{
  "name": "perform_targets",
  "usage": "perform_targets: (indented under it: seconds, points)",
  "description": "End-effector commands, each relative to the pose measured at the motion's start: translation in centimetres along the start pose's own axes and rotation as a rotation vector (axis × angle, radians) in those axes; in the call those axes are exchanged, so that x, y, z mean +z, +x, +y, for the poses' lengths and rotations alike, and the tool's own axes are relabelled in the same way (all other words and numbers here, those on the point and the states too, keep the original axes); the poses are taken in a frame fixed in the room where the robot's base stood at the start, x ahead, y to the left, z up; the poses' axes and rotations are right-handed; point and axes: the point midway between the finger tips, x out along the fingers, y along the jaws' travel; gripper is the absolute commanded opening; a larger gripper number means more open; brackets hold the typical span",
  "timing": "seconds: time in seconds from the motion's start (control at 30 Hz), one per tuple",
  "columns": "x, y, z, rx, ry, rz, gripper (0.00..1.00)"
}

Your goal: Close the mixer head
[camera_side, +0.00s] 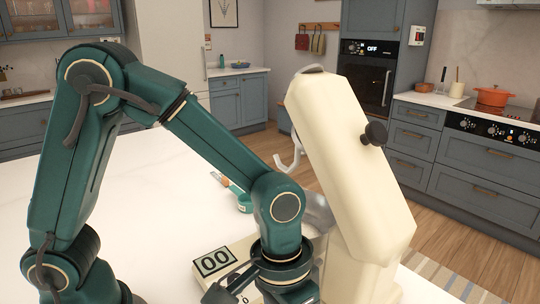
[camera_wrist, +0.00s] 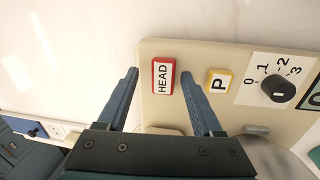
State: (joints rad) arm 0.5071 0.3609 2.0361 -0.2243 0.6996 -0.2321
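The cream mixer head (camera_side: 350,130) is tilted steeply up in the side view, with a dark knob (camera_side: 375,132) on its side and a pale hook (camera_side: 291,152) beneath. The mixer base carries a red-framed HEAD button (camera_wrist: 163,77), seen in the wrist view. My gripper (camera_wrist: 160,72) is open and empty; its two blue fingers appear on either side of that button. I cannot tell how far above it they are. In the side view my gripper (camera_side: 236,291) is low over the mixer base, partly hidden by my wrist.
Beside HEAD are a yellow-framed P button (camera_wrist: 218,81) and a black dial (camera_wrist: 278,88). A display reading 00 (camera_side: 215,262) is on the base. The grey bowl (camera_side: 318,212) is partly hidden behind my arm. A teal item (camera_side: 243,202) lies on the otherwise clear white counter.

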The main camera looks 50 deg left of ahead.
Motion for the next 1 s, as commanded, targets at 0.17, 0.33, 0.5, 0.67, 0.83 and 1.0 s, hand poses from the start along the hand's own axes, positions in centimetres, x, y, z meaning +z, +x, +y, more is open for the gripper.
perform_targets:
  seconds: [0.17,0.33,0.5,0.67,0.83,1.0]
  points:
    - [0.0,0.0,-0.1,-0.002,-0.002,0.000,0.68]
    - [-0.2,-1.4,0.0,0.001,-0.001,0.006,0.68]
    - [-0.1,-3.7,0.0,0.001,-0.002,0.005,0.68]
    - [-0.1,-5.0,0.0,0.000,-0.001,0.002,0.68]
    - [0.0,-5.2,-0.1,-0.001,-0.001,0.000,0.68]
    - [0.0,-5.1,0.0,-0.004,-0.001,-0.001,0.68]
